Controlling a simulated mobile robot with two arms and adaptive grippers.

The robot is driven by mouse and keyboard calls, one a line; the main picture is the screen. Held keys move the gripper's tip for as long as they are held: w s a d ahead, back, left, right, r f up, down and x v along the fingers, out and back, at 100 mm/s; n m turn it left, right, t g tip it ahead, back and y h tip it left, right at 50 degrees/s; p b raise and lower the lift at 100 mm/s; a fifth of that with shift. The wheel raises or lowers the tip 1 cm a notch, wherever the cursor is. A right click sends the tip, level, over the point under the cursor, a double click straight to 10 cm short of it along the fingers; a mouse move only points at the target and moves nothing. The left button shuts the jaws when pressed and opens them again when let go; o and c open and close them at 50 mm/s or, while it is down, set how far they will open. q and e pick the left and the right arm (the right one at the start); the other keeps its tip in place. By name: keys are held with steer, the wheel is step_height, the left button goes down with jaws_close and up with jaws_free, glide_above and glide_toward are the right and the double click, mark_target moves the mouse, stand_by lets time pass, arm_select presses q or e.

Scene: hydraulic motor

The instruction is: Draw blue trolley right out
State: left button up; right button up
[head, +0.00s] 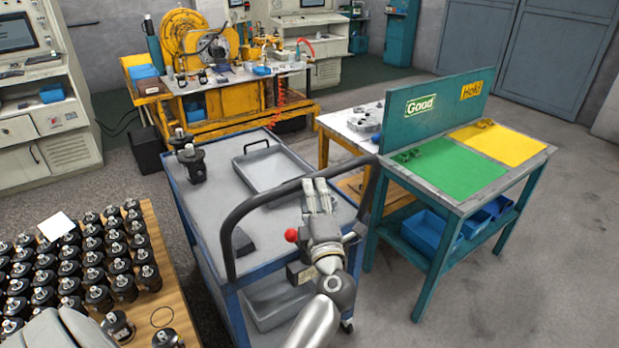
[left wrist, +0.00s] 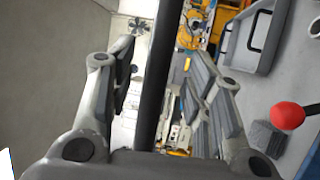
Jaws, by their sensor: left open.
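The blue trolley (head: 215,232) stands in the middle of the head view, with a grey top and a black tubular push handle (head: 232,222) at its near end. My left gripper (head: 318,190) is at the right part of the handle, fingers pointing away from me. In the left wrist view the handle bar (left wrist: 163,75) runs between the two spread fingers of the gripper (left wrist: 155,85). The fingers are open and gaps show on both sides of the bar. My right gripper is not in view.
A grey tray (head: 272,170) and black motors (head: 192,165) stand on the trolley. A red knob (head: 291,235) is beside my gripper. A wooden table with several motors (head: 100,262) is close on the left. A teal table (head: 450,190) stands close on the right.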

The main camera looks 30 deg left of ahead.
arm_select(q)
steer(key=x, duration=0.5)
steer(key=shift+w+p, duration=0.1)
steer(key=shift+p, duration=0.25)
jaws_close()
